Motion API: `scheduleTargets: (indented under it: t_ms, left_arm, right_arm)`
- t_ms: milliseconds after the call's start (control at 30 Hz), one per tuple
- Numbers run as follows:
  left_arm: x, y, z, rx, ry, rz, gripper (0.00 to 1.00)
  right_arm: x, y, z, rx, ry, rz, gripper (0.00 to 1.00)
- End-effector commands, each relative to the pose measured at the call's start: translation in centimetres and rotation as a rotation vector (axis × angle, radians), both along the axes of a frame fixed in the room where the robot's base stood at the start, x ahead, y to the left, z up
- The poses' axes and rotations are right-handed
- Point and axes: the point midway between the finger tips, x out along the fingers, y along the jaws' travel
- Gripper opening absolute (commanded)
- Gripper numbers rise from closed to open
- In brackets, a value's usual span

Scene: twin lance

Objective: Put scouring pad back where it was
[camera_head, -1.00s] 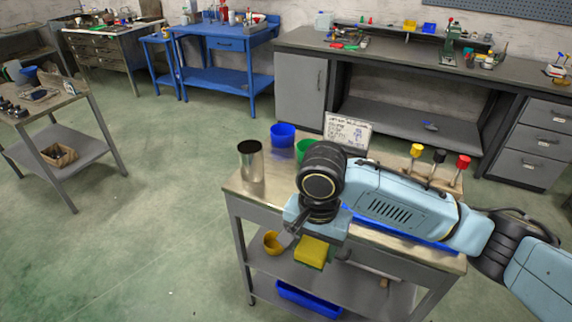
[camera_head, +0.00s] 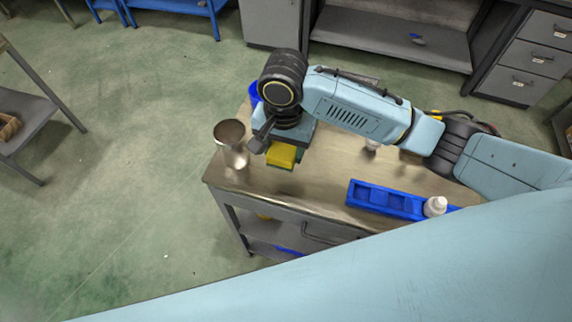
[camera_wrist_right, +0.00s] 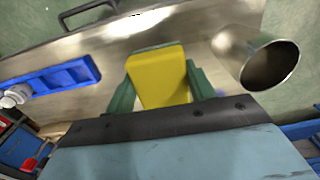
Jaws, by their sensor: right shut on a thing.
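The scouring pad (camera_head: 283,155) is a yellow block with a strip of green at its edge. My right gripper (camera_head: 279,160) is shut on it and holds it over the left part of the metal table top (camera_head: 330,176). In the right wrist view the pad (camera_wrist_right: 158,77) sits between the two green fingers of the gripper (camera_wrist_right: 160,85). I cannot tell whether the pad touches the table. My left gripper is not in view.
A metal cup (camera_head: 232,143) stands at the table's left end, close beside my right gripper. A blue compartment tray (camera_head: 385,199) lies to the right, with a white bottle (camera_head: 435,206) at its right end. Bare table lies between gripper and tray.

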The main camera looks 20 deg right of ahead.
Motion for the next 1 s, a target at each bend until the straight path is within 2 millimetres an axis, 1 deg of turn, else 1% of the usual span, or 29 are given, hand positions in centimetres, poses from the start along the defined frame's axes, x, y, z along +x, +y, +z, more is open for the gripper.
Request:
scheduleTargets:
  t_ms: [33, 100, 200, 300, 367, 600, 800, 1000]
  left_arm:
    - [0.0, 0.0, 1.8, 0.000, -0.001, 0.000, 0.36]
    - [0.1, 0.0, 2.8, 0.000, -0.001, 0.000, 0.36]
    - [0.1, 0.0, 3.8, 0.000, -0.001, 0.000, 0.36]
    - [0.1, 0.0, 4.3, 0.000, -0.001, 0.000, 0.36]
    - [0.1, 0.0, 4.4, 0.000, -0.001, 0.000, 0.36]
    - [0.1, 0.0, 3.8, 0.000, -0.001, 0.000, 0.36]
    - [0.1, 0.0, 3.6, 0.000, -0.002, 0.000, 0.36]
    - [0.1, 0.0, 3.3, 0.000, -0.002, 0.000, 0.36]
  right_arm:
    - [-0.2, 0.1, 0.7, 0.002, 0.006, -0.002, 0.36]
    - [-0.4, 0.1, 0.6, 0.001, 0.007, -0.003, 0.36]
    - [-0.5, 0.0, 0.4, -0.005, 0.007, -0.004, 0.36]
    - [-0.7, -0.1, 0.0, -0.009, 0.008, -0.003, 0.36]
    - [-0.8, -0.1, -0.5, -0.011, 0.010, -0.004, 0.36]
    - [-0.8, -0.2, -5.0, -0.013, 0.009, -0.004, 0.36]
    - [-0.7, -0.2, -7.0, -0.012, 0.007, -0.003, 0.36]
    - [-0.7, -0.2, -9.7, -0.013, 0.008, -0.004, 0.36]
